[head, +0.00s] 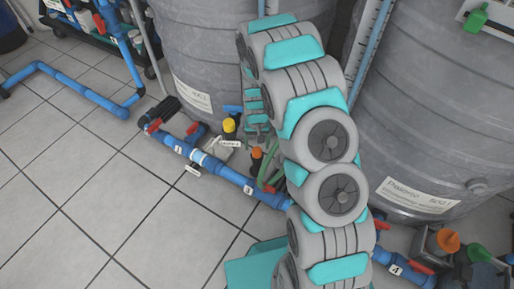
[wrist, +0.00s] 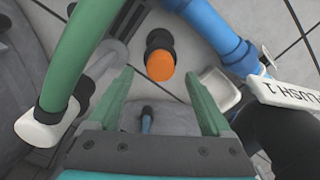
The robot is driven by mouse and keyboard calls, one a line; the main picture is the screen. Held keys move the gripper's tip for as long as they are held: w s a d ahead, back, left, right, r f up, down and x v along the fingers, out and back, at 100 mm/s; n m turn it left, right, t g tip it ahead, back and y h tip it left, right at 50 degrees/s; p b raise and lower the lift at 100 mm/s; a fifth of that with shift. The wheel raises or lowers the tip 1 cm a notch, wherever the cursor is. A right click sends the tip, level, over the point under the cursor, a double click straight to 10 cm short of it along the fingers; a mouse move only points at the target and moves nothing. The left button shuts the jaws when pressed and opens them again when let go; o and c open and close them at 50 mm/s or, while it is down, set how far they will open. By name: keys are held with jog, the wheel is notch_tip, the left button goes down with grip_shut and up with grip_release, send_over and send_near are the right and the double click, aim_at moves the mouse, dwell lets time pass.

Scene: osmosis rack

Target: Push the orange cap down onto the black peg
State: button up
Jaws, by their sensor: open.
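The orange cap (wrist: 160,66) shows in the wrist view just beyond my open fingertips, about centred between them. The black peg (wrist: 158,40) shows right behind the cap's upper edge; I cannot tell how far down the cap sits on it. In the head view the small orange cap (head: 257,153) is upright on the black peg (head: 256,165), close to the left of my arm. My gripper (wrist: 158,74) is open, with nothing between its green fingers. In the head view my arm largely hides the gripper.
A green hose (wrist: 75,50) runs close on the left in the wrist view, and a blue pipe (wrist: 215,30) and a white label (wrist: 290,95) lie on the right. A yellow-capped valve (head: 229,125) stands nearby. Large grey tanks (head: 200,50) stand behind. Tiled floor (head: 70,190) is clear.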

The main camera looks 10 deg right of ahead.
jog(key=shift+r, duration=2.25)
jog(key=shift+s+r, duration=0.1)
jog(key=s+r+p, duration=0.2)
jog(key=s+r, duration=0.6)
jog(key=r, duration=0.4)
jog(key=s+r+p, duration=0.2)
jog(key=s+r, duration=0.6)
jog(key=r, duration=0.4)
jog(key=s+r+n+g+p, duration=0.1)
jog(key=s+r, duration=0.4)
jog(key=s, duration=0.5)
jog(key=s+r+n+p, duration=0.1)
jog(key=s+r, duration=0.4)
jog(key=s, duration=0.5)
jog(key=shift+s+r+g+p, duration=0.3)
jog(key=shift+s+g+p, duration=0.1)
jog(key=shift+p, duration=0.1)
